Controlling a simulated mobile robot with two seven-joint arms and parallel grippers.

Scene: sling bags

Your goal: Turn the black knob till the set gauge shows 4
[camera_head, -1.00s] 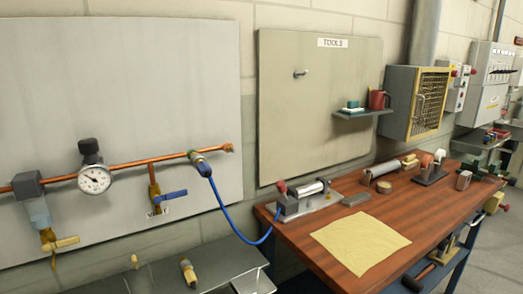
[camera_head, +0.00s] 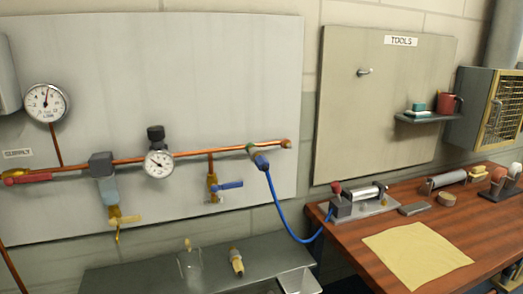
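The black knob (camera_head: 156,133) sits on top of the regulator on the copper pipe, in front of the pale wall panel. The set gauge (camera_head: 159,163), a small round white dial, hangs just below the knob. Its needle is too small to read surely. A larger round gauge (camera_head: 46,102) stands on a thin copper stem at the left, above a label that seems to read SUPPLY. Neither of my grippers shows in the head view.
A blue-handled valve (camera_head: 227,186) and a blue hose (camera_head: 283,215) are right of the regulator. A filter with a yellow tap (camera_head: 122,219) hangs left of it. Below is a grey shelf (camera_head: 130,276). A wooden bench (camera_head: 480,215) with a yellow cloth (camera_head: 417,253) stands right.

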